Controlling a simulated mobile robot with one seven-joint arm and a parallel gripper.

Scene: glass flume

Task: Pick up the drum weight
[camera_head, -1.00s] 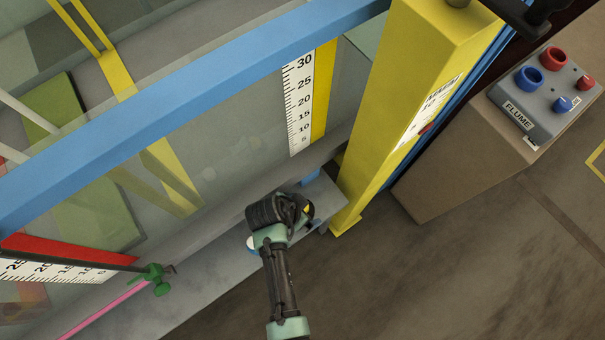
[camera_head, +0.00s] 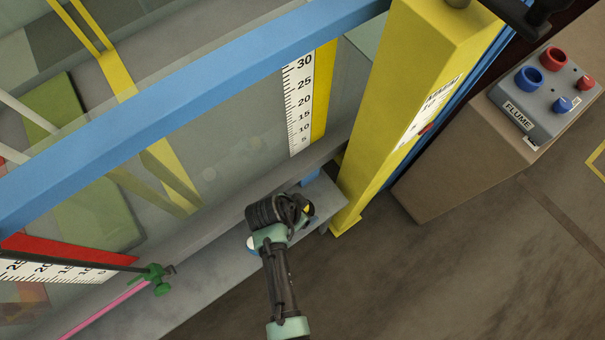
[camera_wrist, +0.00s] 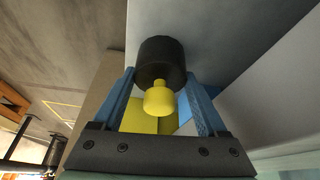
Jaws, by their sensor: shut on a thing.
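The drum weight (camera_wrist: 162,60) is a dark, nearly black cylinder with a yellow knob. In the wrist view it stands between the two blue fingers of my gripper (camera_wrist: 161,82), which are shut on its sides. The yellow knob points back toward the palm. In the head view my gripper (camera_head: 290,210) is over the grey ledge beside the glass flume, and my wrist hides most of the weight. I cannot tell whether the weight touches the ledge.
A yellow post (camera_head: 405,110) stands close right of my gripper. The glass wall with a blue rail (camera_head: 190,100) and a scale (camera_head: 299,105) rises behind. A green clamp (camera_head: 156,278) with a pink tube is at lower left. The FLUME control box (camera_head: 545,95) is at right.

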